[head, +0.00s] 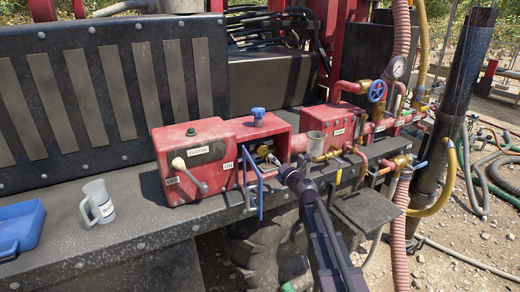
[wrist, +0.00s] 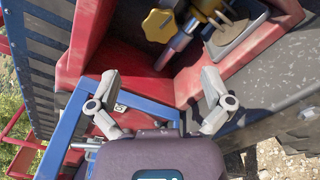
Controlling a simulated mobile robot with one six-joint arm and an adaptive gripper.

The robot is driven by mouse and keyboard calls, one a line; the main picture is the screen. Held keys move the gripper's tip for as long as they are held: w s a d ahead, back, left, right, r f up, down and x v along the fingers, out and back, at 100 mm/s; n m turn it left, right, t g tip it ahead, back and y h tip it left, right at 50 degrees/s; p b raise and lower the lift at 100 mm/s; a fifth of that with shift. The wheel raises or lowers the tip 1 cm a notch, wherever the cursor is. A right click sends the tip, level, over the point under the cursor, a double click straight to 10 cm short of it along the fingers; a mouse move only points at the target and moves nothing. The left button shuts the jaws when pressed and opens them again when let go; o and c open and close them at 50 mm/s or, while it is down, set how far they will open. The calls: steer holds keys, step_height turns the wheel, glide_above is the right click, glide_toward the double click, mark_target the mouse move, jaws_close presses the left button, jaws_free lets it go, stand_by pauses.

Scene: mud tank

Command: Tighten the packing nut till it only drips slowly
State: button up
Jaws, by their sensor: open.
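A yellow-brass lobed knob (wrist: 159,25), which looks like the packing nut, sits by a steel rod (wrist: 178,44) inside the red pump housing (wrist: 95,38) in the wrist view. A small brass part (head: 264,151) shows in the housing opening in the head view. My gripper (wrist: 160,77) is open and empty, its two fingers spread wide below the knob in the wrist view and apart from it. In the head view my gripper (head: 276,162) reaches the housing opening; its fingertips are hard to make out. No drip can be made out.
A blue bar frame (head: 259,186) stands close left of my gripper. A grey-white mug (head: 98,202) and blue tray (head: 18,225) stand on the deck at left.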

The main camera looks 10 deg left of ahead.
mark_target(263, 151)
steer(key=x, duration=1.3)
steer(key=c, duration=1.1)
